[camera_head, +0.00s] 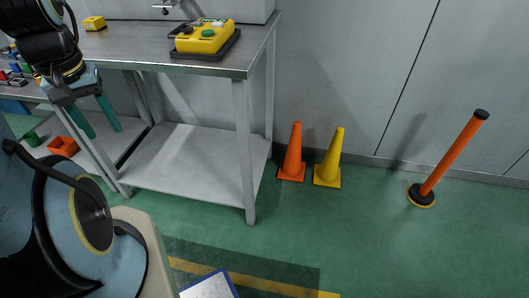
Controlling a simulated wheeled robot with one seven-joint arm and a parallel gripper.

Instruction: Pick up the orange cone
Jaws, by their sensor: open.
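The orange cone (293,155) stands upright on the green floor near the wall, just right of the metal table's legs. A yellow cone (330,160) stands upright close beside it on the right. My gripper (99,130) is at the left, in front of the metal table, with its two green fingers pointing down. The fingers are apart and nothing is between them. It is well to the left of the orange cone, with the table's legs between them in the picture.
A metal table (130,42) with a lower shelf (195,165) fills the upper left. A yellow device (205,36) sits on it. An orange post (455,150) stands at the right. Small bins (63,147) lie at the left. The floor before the cones is clear.

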